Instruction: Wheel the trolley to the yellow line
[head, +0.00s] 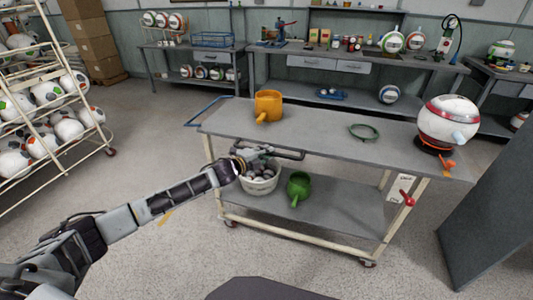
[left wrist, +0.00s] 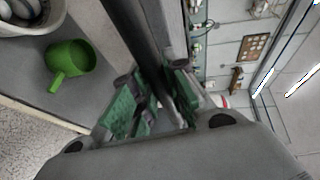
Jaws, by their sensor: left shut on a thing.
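The trolley (head: 330,125) has a grey top, a lower shelf and a cream frame on castors. My left gripper (head: 252,160) is at its near side, shut on a dark bar below the top edge. In the left wrist view the dark bar (left wrist: 135,30) runs between the green-padded fingers (left wrist: 155,100). My right gripper is not in view.
The trolley carries an orange mug (head: 268,105), a green ring (head: 363,132), a ball on a stand (head: 448,122), a white bucket (head: 259,185) and a green scoop (head: 298,186). A ball rack (head: 62,120) stands left, a grey panel (head: 490,215) right, benches behind. Floor between rack and trolley is clear.

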